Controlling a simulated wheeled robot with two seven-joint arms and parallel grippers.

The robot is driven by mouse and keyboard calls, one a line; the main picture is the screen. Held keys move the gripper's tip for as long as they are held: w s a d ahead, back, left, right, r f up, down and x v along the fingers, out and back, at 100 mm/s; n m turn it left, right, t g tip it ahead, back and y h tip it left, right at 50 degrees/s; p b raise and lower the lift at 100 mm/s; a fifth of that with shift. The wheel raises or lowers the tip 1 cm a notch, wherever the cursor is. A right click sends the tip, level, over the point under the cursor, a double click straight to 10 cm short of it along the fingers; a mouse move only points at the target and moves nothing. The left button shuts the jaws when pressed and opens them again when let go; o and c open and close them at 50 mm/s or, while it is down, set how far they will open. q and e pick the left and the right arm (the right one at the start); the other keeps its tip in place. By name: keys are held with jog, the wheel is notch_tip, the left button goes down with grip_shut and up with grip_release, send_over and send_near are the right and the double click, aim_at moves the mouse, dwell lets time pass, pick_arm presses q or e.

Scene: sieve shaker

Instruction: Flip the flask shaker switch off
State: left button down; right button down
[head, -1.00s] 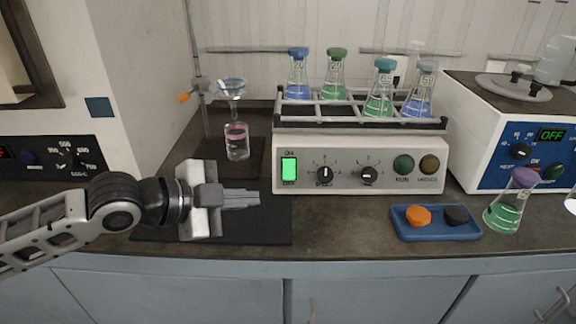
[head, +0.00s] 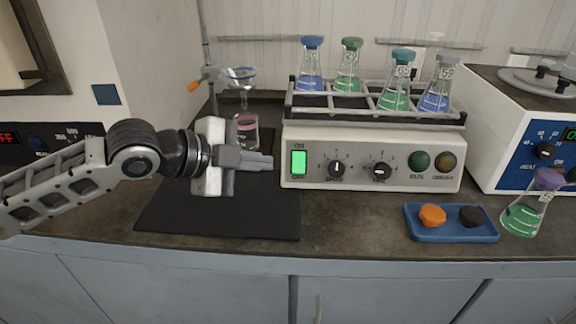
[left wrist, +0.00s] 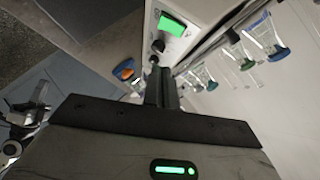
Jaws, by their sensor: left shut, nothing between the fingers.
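The flask shaker (head: 370,165) is a pale box with a rack of stoppered flasks on top. Its rocker switch (head: 299,162) glows green at the left end of the front panel, between ON and OFF marks. My left gripper (head: 271,163) is shut and empty, its fingertips a short way left of the switch at about the same height. In the left wrist view the green switch (left wrist: 172,25) shows beyond the shut fingers (left wrist: 160,80), apart from them. My right gripper is not clearly shown.
A blue tray (head: 452,236) with an orange and a black piece lies in front of the shaker. A green flask (head: 524,218) stands to its right. A black mat (head: 215,220) lies under my left gripper. A funnel stand (head: 210,90) is behind.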

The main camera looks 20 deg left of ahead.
aim_at(303, 169)
pick_arm(q)
jog(key=x, duration=0.3)
jog(key=a+x, duration=0.1)
jog(key=x, duration=0.1)
jog(key=f+x, duration=0.1)
jog(key=x, duration=0.2)
jog(key=shift+w+a+f, duration=0.1)
jog(key=shift+w+f, duration=0.05)
jog(key=shift+w, duration=0.35)
jog(key=shift+w+a+f, duration=0.1)
jog(key=shift+w+f, duration=0.3)
jog(key=shift+w, duration=0.05)
